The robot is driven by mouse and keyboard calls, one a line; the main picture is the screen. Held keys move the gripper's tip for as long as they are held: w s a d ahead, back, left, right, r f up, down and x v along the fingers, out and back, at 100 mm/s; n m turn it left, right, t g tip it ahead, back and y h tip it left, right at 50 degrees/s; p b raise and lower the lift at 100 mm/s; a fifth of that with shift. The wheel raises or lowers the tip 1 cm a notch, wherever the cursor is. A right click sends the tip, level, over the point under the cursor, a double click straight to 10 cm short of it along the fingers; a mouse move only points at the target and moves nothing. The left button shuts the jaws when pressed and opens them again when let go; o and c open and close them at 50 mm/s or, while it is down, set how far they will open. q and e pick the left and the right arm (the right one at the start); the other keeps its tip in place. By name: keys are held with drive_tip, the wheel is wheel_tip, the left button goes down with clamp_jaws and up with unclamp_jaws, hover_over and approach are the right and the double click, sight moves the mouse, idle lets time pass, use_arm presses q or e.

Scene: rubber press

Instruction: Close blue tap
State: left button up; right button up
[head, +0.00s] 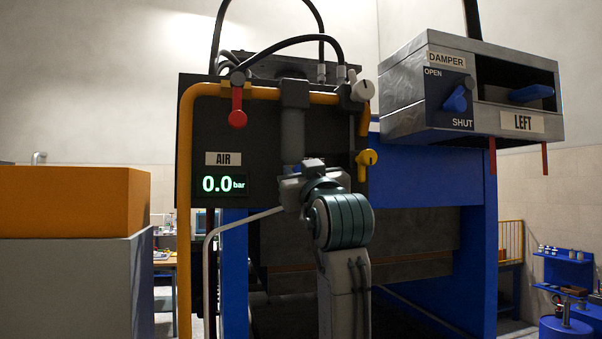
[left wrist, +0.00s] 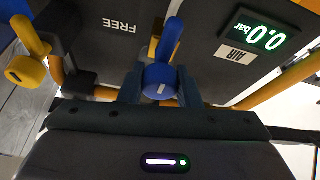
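The blue tap (left wrist: 161,68) shows in the left wrist view, its rounded handle end between the two fingers of my left gripper (left wrist: 160,88). The fingers sit close against both sides of the handle, and the gripper looks shut on it. In the head view my left gripper (head: 305,181) is in front of the dark air panel (head: 268,150). My own wrist and arm hide the blue tap and the fingertips there. The word FREE is on the panel beside the tap in the left wrist view. My right gripper is in neither view.
A red tap (head: 237,112), a white tap (head: 361,90) and a yellow tap (head: 367,158) are on the pipework around the panel. The air display (head: 222,184) reads 0.0 bar. A damper box (head: 470,88) juts out at right; an orange-topped block (head: 75,203) stands left.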

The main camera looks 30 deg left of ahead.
use_arm(q)
drive_tip(key=shift+f+n+g+y+b, duration=0.15)
drive_tip(key=shift+n+g+y+b, duration=0.25)
drive_tip(key=shift+n+b, duration=0.6)
drive_tip(key=n+g+b, duration=0.1)
drive_tip(key=n+b, duration=0.1)
drive_tip(key=n, duration=0.1)
drive_tip(key=shift+n+g, duration=0.3)
drive_tip(key=shift+n+g+y+b, duration=0.5)
drive_tip(key=shift+n+g+b, duration=0.15)
drive_tip(key=shift+n, duration=0.55)
drive_tip(key=n+g, duration=0.1)
drive_tip(key=n, duration=0.2)
drive_tip(key=shift+n+g+b, duration=0.3)
drive_tip(key=shift+g+b, duration=0.05)
drive_tip(key=shift+b, duration=0.05)
drive_tip(key=shift+n+g, duration=0.4)
drive_tip(key=shift+n, duration=0.7)
drive_tip(key=n+g, duration=0.1)
drive_tip(key=n, duration=0.2)
drive_tip(key=shift+r+h, duration=0.2)
drive_tip(key=shift+h, duration=0.2)
drive_tip(key=n+g+h, duration=0.1)
drive_tip(key=n, duration=0.4)
drive_tip(key=shift+p, duration=0.35)
drive_tip(key=shift+f+h, duration=0.1)
drive_tip(key=shift+h, duration=0.2)
